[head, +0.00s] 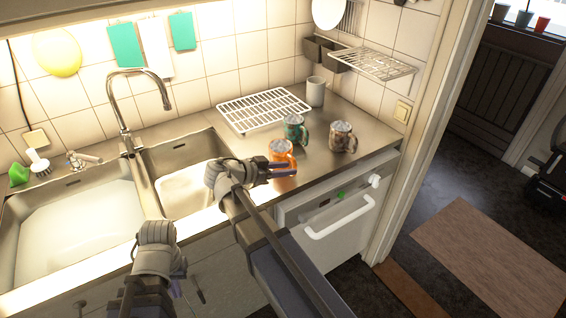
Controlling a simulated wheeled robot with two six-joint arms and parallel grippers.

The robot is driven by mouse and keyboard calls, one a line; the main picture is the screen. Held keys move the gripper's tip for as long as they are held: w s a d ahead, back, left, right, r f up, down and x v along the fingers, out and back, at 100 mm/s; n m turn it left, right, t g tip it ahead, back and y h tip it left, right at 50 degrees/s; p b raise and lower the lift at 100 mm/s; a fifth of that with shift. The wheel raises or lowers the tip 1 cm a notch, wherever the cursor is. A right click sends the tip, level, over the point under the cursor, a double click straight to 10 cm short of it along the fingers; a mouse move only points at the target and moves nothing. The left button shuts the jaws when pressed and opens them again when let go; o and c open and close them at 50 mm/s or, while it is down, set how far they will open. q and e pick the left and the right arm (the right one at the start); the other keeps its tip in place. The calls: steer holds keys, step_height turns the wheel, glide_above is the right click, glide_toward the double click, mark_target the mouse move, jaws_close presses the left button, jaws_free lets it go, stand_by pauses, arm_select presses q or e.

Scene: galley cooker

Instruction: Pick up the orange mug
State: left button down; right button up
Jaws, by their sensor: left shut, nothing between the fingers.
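The orange mug (280,154) stands upright near the front edge of the steel counter, with a pale grey top or filling. My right gripper (284,170) is at the mug's lower front, its dark fingers overlapping the mug's base in the picture. I cannot tell whether the fingers touch the mug or how far apart they are. My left gripper (180,288) is low in front of the sink cabinet, away from the mug, shut and empty; its fingers show only poorly.
A teal mug (294,128) stands close behind the orange mug, and a brown patterned mug (342,137) to its right. A pale cup (315,92) and a white wire rack (262,109) are behind. The sink (180,152) lies left; a white handle (340,218) juts below the counter.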

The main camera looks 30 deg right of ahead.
mark_target(294, 167)
steer(key=b+x, duration=0.1)
steer(key=x, duration=0.3)
steer(key=shift+w+f, duration=0.1)
steer(key=shift+w, duration=0.05)
jaws_close()
stand_by(1.2)
